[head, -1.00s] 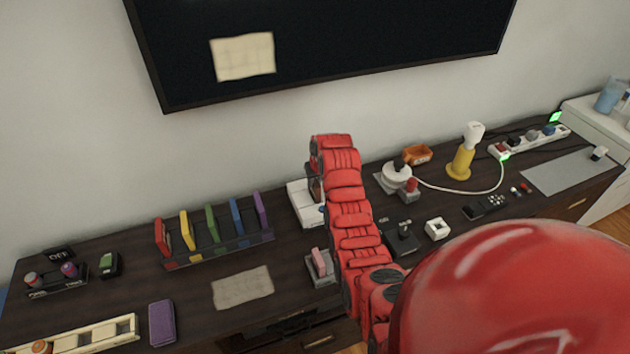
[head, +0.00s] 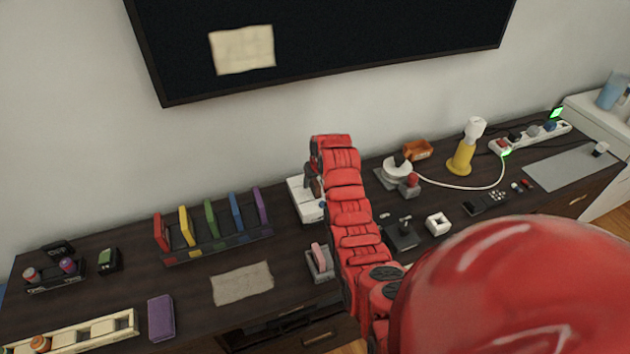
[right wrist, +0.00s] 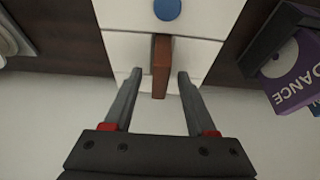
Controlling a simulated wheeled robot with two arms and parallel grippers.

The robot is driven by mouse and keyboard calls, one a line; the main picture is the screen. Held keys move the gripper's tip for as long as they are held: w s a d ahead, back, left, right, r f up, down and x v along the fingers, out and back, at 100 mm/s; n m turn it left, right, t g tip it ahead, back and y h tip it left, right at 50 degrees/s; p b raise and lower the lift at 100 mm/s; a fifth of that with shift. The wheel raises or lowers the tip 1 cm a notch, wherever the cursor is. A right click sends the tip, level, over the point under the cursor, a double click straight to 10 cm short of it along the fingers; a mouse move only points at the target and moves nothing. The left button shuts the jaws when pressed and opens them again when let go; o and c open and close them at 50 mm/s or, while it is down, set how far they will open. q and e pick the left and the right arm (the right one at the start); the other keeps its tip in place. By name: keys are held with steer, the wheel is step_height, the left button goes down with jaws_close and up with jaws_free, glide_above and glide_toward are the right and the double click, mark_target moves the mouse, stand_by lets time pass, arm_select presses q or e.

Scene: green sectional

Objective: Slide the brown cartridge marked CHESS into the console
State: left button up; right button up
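The white console (head: 298,207) stands on the dark cabinet below the television, partly hidden by my right arm. It also shows in the right wrist view (right wrist: 120,50), with a round blue button. A brown cartridge (right wrist: 161,62) stands on edge at the console's middle, seemingly in its slot; its depth and marking cannot be made out. In the head view the cartridge (head: 316,187) is a small brown patch. My right gripper (right wrist: 160,76) is open, one finger on each side of the cartridge with gaps showing. My left gripper is out of view.
A rack (head: 217,246) of several coloured cartridges stands left of the console; a purple one marked DANCE (right wrist: 298,78) shows close by. A grey stand with a pink piece (head: 320,257) is in front.

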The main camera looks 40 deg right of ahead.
steer(key=shift+r, duration=0.15)
steer(key=shift+s+r, duration=0.15)
steer(key=shift+r, duration=0.1)
steer(key=b+v, duration=0.1)
steer(key=v, duration=0.3)
steer(key=shift+r+b, duration=0.1)
steer(key=shift+b, duration=0.25)
steer(key=p+v, duration=0.1)
steer(key=v, duration=0.2)
steer(key=d+p+v, duration=0.1)
steer(key=p+v, duration=0.8)
steer(key=p, duration=0.3)
steer(key=shift+s+a+r, duration=0.15)
steer(key=shift+a+r, duration=0.05)
steer(key=shift+a, duration=0.3)
